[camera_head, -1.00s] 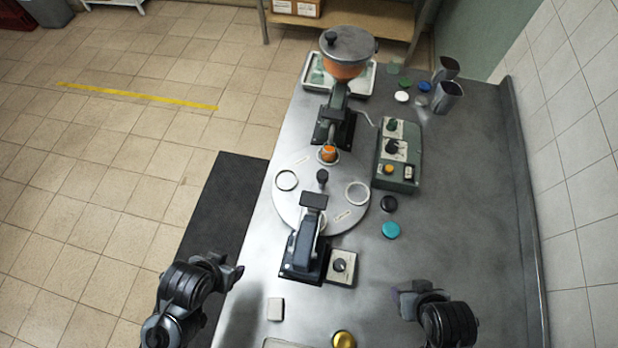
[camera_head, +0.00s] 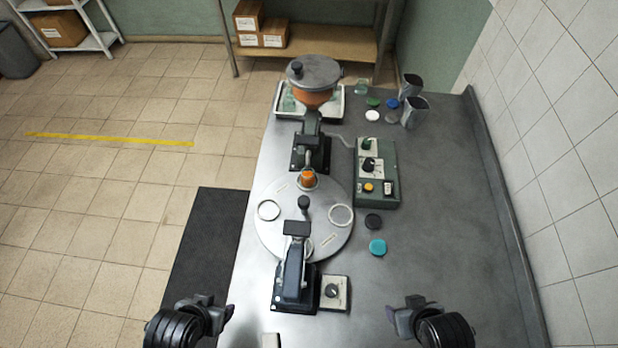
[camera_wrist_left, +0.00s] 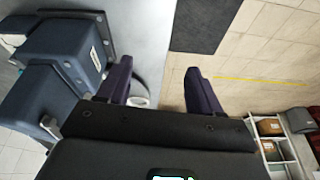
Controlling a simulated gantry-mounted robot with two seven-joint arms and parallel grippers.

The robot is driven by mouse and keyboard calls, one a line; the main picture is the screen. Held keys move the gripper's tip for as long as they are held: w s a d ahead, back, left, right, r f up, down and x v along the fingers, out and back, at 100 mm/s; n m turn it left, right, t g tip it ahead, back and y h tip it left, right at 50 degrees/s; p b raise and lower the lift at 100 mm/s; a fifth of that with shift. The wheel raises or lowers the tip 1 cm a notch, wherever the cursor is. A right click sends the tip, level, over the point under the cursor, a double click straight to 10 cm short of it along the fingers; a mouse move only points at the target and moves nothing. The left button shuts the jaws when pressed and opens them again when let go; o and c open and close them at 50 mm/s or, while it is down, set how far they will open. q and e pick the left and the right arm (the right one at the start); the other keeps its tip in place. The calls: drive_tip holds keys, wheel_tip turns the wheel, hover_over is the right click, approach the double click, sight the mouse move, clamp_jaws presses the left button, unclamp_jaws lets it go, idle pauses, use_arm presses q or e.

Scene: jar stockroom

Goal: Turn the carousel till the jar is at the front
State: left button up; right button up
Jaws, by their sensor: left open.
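The round grey carousel (camera_head: 273,236) lies on the steel bench with a dark knob (camera_head: 303,203) at its middle. A small jar with orange contents (camera_head: 307,180) stands at its back edge, just in front of the filler. Pale rings mark its left and right places. The front place is partly hidden by a dark press (camera_head: 294,270). My left gripper (camera_head: 228,314) is open and empty, left of and nearer than the press, clear of the carousel. Its spread fingers show in the left wrist view (camera_wrist_left: 160,78). My right gripper (camera_head: 391,318) is at the lower right, away from everything; its jaw gap is unclear.
A filler with a round hopper (camera_head: 313,75) stands behind the carousel. A green control box (camera_head: 375,172) stands to the right, and a small dial box (camera_head: 333,293) beside the press. A black lid (camera_head: 373,221) and teal lid (camera_head: 377,247) lie right of the carousel. The right bench is mostly clear.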

use_arm(q)
drive_tip(key=w+d+f+m+t+h+b, duration=0.1)
drive_tip(key=w+d+f+m+t+b, duration=0.15)
drive_tip(key=w, duration=0.55)
drive_tip(key=w+d+f+m+t+h+b, duration=0.1)
drive_tip(key=w+d+t, duration=0.15)
drive_tip(key=w, duration=0.45)
drive_tip(key=m+g+h+b, duration=0.2)
drive_tip(key=m+h+b, duration=0.2)
drive_tip(key=m+h, duration=0.45)
approach(302, 201)
drive_tip(key=w+d+f+n+h, duration=0.1)
drive_tip(key=w+d+f+n, duration=0.1)
drive_tip(key=p+x, duration=0.1)
drive_tip(key=x, duration=0.8)
drive_tip(key=shift+d+f, duration=0.1)
drive_tip(key=shift+d, duration=0.15)
clamp_jaws()
